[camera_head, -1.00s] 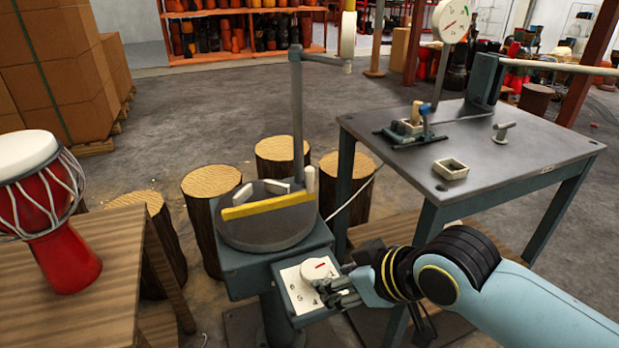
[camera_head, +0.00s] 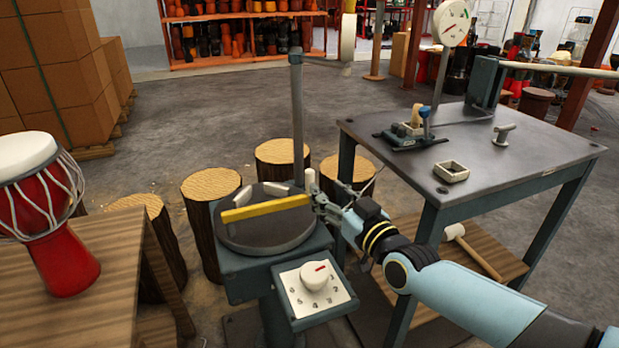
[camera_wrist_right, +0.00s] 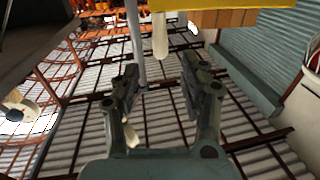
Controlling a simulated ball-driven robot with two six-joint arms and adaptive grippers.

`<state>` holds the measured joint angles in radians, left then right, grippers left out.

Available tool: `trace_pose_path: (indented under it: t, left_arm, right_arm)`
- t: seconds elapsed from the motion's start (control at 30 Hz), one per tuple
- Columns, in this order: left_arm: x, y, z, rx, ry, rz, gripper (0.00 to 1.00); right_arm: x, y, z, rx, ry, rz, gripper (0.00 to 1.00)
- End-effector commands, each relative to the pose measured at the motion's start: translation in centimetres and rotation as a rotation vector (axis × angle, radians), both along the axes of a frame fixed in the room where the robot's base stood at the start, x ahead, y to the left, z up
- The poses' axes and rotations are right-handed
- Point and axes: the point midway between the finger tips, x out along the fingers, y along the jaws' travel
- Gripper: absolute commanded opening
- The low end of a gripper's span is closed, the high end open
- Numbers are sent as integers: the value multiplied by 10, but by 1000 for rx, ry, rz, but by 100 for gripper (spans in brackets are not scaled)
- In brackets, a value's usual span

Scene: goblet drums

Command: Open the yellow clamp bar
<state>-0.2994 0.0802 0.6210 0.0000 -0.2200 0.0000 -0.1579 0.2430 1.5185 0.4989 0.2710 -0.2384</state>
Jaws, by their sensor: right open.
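The yellow clamp bar (camera_head: 265,208) lies across the round dark turntable (camera_head: 268,232) on a grey-green stand. A short pale upright peg (camera_head: 310,181) stands by the bar's right end. My right gripper (camera_head: 324,203) is at that right end, beside the turntable's edge. In the right wrist view, my right gripper (camera_wrist_right: 160,78) is open with nothing between its fingers. A yellow edge, likely the bar (camera_wrist_right: 215,4), and a pale peg (camera_wrist_right: 160,36) show just beyond the fingertips. I cannot tell whether the gripper touches the bar. My left gripper is out of view.
A dial panel (camera_head: 314,288) with a white knob is on the stand's front. A vertical post (camera_head: 298,120) rises behind the turntable. A metal table (camera_head: 520,165) stands right, with a fixture and gauge. A red drum (camera_head: 65,255) stands on a wooden table at left.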

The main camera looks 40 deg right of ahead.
Motion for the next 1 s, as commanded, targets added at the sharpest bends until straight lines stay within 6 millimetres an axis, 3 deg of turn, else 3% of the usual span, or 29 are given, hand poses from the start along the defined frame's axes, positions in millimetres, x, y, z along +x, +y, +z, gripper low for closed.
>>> trace_pose_path:
  t: [0.2,0.4,0.77,1.0]
  left_arm:
    - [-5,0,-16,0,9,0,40]
    - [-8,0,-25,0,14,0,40]
    - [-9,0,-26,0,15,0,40]
    - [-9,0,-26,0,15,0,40]
  right_arm:
    - [46,-3,-3,1,0,0,44]
    - [73,-5,-3,0,2,1,44]
    - [80,-6,0,1,2,1,44]
    - [80,-6,0,0,2,1,16]
